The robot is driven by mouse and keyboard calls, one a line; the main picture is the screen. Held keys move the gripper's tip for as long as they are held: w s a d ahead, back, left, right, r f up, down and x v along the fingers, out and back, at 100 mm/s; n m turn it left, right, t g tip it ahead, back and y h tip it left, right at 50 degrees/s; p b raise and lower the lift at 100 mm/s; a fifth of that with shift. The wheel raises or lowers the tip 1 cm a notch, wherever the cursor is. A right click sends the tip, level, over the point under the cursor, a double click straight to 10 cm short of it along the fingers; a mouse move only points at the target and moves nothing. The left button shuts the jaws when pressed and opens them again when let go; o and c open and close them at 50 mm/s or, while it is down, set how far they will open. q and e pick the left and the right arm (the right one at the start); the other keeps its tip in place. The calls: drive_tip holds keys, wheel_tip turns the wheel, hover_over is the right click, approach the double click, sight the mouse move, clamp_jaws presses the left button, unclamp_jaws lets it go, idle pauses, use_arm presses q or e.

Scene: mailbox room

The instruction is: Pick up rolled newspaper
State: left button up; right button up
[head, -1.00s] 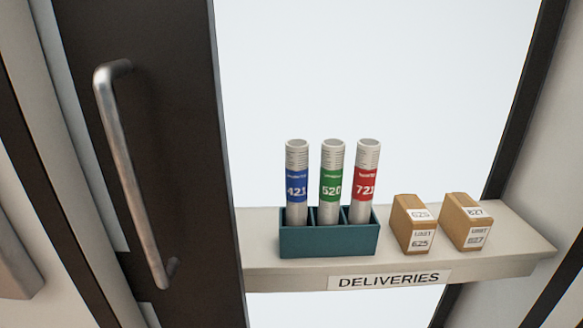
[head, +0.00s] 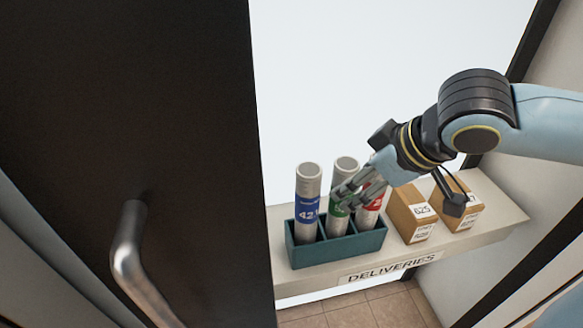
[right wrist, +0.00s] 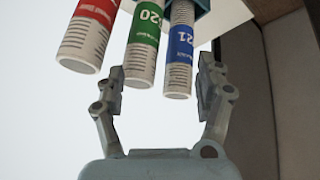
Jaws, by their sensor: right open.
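Three rolled newspapers stand upright in a teal holder (head: 347,251) with compartments. The one with the blue 421 band (head: 308,207) is on the left, the green 520 one (head: 345,167) in the middle and the red 721 one (head: 373,199) on the right. My right gripper (head: 346,196) is open and overlaps the green and red rolls, hiding parts of them. In the right wrist view, its open fingers (right wrist: 162,66) spread below the ends of the green roll (right wrist: 144,50) and blue roll (right wrist: 180,55); nothing is held. My left gripper is out of view.
Two brown boxes (head: 412,215) and (head: 462,213) stand on the deliveries shelf (head: 490,228) right of the holder, partly behind my arm. A dark door (head: 150,110) with a metal handle (head: 130,250) fills the left side. The tiled floor (head: 365,308) shows below.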

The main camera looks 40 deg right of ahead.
sight(313, 171)
drive_tip(key=w+a+r+n+y+p, duration=0.1)
drive_tip(key=w+a+r+y, duration=0.15)
drive_tip(key=r, duration=0.45)
drive_tip(key=b+x, duration=0.2)
drive_tip(key=b, duration=0.1)
drive_tip(key=b+x, duration=0.2)
drive_tip(key=b, duration=0.1)
drive_tip(key=d+b+x, duration=0.1)
drive_tip(key=b+x, duration=0.1)
drive_tip(key=b, duration=0.1)
drive_tip(key=shift+w+a, duration=0.1)
drive_tip(key=shift+w, duration=0.1)
drive_tip(key=b+x, duration=0.3)
drive_tip(key=b, duration=0.1)
drive_tip(key=shift+f, duration=0.35)
drive_tip(key=shift+w+a+f+b, duration=0.1)
drive_tip(key=shift+w+f+b, duration=0.35)
drive_tip(key=shift+f+b, duration=0.1)
clamp_jaws()
